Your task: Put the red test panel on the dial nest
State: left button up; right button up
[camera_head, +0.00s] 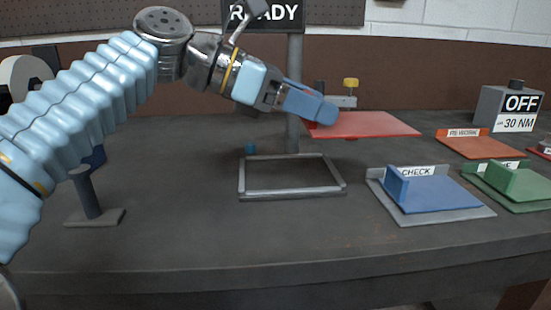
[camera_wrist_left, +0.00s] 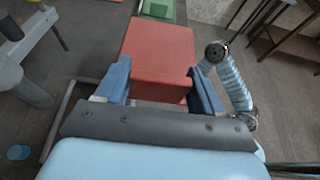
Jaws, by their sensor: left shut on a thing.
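The red test panel (camera_head: 368,124) is held flat above the bench in the head view, extending right from my left gripper (camera_head: 322,108). In the left wrist view the panel (camera_wrist_left: 158,45) sits between the two blue fingers of my left gripper (camera_wrist_left: 160,88), which is shut on it. A yellow-topped fixture (camera_head: 351,83) with a small grey bracket stands behind the panel. It may be the dial nest; its lower part is hidden by the panel, so I cannot tell. My right gripper is not in view.
An empty grey rectangular frame (camera_head: 342,190) lies mid-bench before the READY sign's post (camera_head: 295,85). A blue CHECK tray (camera_head: 437,194), an orange tray (camera_head: 474,147) and a green tray (camera_head: 513,181) stand at right. A grey OFF box (camera_head: 508,106) stands behind them. The front bench is clear.

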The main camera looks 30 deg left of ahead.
pick_arm(q)
jog(key=w+a+f, duration=0.3)
jog(key=a, duration=0.4)
jog(key=b, duration=0.2)
send_over(256, 175)
jog(key=d, duration=0.1)
notch_tip(256, 175, down, 5)
jog(key=shift+s+f, duration=0.15)
jog(key=shift+a+f, duration=0.35)
jog(key=shift+f, duration=0.1)
jog(key=f, duration=0.1)
jog(key=f+b, duration=0.1)
jog(key=shift+w+a+f, duration=0.2)
jog(key=shift+a+f, duration=0.05)
jog(key=shift+f, duration=0.1)
jog(key=shift+d+f, duration=0.1)
jog(key=shift+f, duration=0.2)
jog(key=shift+f, duration=0.2)
jog(key=o, duration=1.2)
jog(key=shift+o, duration=0.2)
